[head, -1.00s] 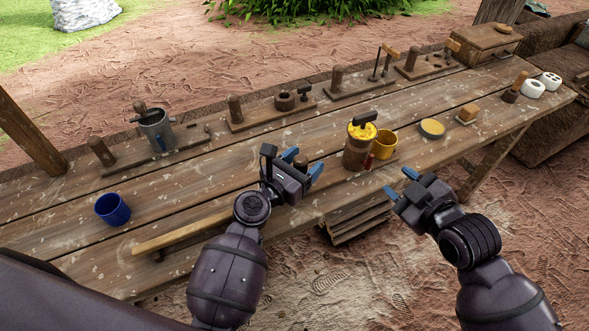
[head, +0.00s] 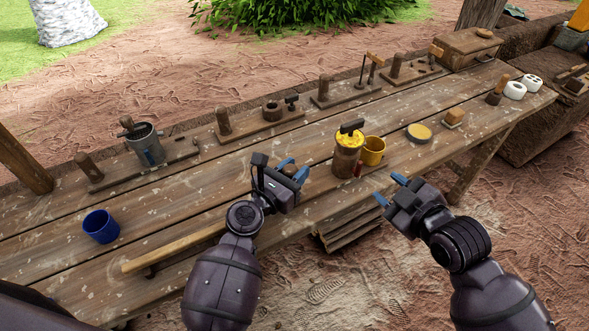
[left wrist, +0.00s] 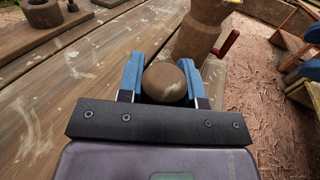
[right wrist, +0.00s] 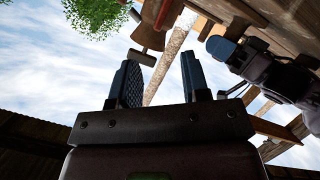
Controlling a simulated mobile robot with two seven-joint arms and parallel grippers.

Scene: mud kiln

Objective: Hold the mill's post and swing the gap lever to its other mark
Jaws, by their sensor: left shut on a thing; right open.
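The mill (head: 347,160) stands near the bench's front edge, a brown wooden body with a yellow top and a dark crank. Its red lever (head: 358,170) hangs at its right side and also shows in the left wrist view (left wrist: 227,43). My left gripper (head: 293,171) is shut on the round-topped wooden post (left wrist: 166,83) left of the mill, one blue finger on each side; the fingers hide much of the post. My right gripper (head: 390,190) is open and empty, in front of the bench to the right of the mill, apart from the lever.
A yellow cup (head: 373,152) stands close beside the mill. A round yellow-topped tin (head: 419,132) and a small block (head: 454,116) lie further right. A blue cup (head: 101,227) stands at left. Several post-and-board stations line the back. Open ground lies before the bench.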

